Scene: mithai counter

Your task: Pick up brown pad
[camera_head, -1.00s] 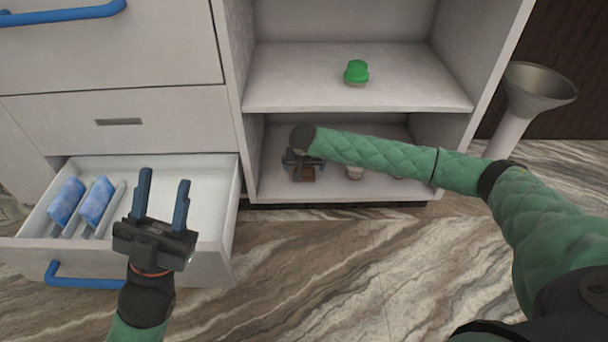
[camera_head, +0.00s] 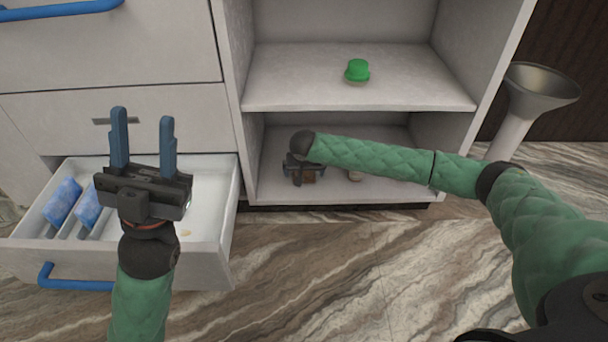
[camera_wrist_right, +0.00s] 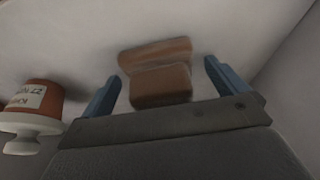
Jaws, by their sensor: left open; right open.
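Two brown pads show in the right wrist view, a nearer one (camera_wrist_right: 160,85) and a longer one (camera_wrist_right: 155,55) just behind it. My right gripper (camera_wrist_right: 160,85) is open, with its blue fingers on either side of the nearer pad and a gap on each side. In the head view, a small part of the brown pads (camera_head: 308,176) shows on the lower shelf, mostly hidden by my right gripper (camera_head: 300,168). My left gripper (camera_head: 143,135) is open and empty, in front of and above the open drawer.
The open drawer (camera_head: 215,205) holds blue pads (camera_head: 63,200) at left. A green-topped item (camera_head: 357,71) stands on the upper shelf (camera_head: 290,85). A grey funnel-shaped stand (camera_head: 520,110) is at right.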

